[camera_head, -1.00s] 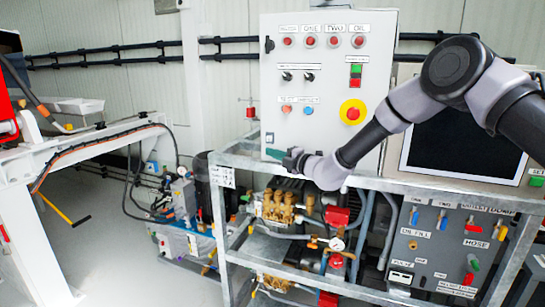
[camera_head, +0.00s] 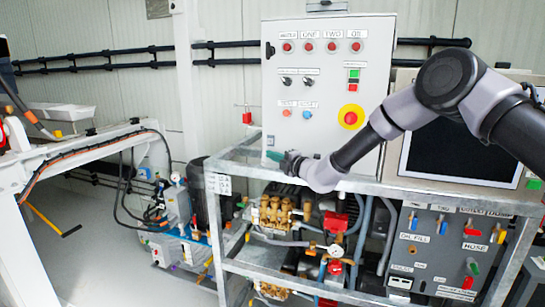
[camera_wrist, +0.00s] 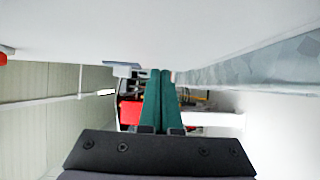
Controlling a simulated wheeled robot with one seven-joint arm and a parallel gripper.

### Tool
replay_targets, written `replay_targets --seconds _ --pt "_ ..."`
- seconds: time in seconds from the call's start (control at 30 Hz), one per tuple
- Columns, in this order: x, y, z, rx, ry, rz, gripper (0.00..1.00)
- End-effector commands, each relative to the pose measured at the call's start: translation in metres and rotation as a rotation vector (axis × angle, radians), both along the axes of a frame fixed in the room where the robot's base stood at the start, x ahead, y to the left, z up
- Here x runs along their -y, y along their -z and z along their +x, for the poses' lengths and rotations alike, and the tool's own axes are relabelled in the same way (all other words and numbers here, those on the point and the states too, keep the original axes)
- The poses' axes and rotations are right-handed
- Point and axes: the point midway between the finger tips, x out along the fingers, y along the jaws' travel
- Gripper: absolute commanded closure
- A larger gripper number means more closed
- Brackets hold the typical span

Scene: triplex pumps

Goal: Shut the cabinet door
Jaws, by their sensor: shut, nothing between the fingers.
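The grey-white control cabinet (camera_head: 330,120) stands on the metal frame in the middle of the head view. Its door front carries red lamps, switches, a yellow-and-red stop button and a dark latch (camera_head: 269,50) at the upper left edge. I cannot tell whether a small gap is left at the door's edge. My gripper (camera_head: 273,156) is at the cabinet's lower left corner, its green fingers pointing left. In the wrist view the green fingers (camera_wrist: 161,80) are shut together and empty, beneath a large pale surface. I cannot tell whether they touch the cabinet.
A metal frame (camera_head: 225,160) with pumps and hoses lies below my gripper. A dark screen (camera_head: 465,150) stands right of the cabinet, behind my arm. A valve panel (camera_head: 450,250) is at lower right.

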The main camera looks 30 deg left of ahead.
Motion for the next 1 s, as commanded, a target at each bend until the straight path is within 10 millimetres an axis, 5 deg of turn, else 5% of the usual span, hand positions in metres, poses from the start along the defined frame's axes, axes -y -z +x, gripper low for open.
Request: replay_targets --seconds 0.23,0.7,1.0 --pt "0.016 -0.002 0.001 0.001 0.009 0.002 1.00" --pt "0.094 -0.001 -0.032 0.000 0.001 0.000 1.00" --pt "0.104 -0.005 -0.036 0.018 -0.005 -0.001 1.00"
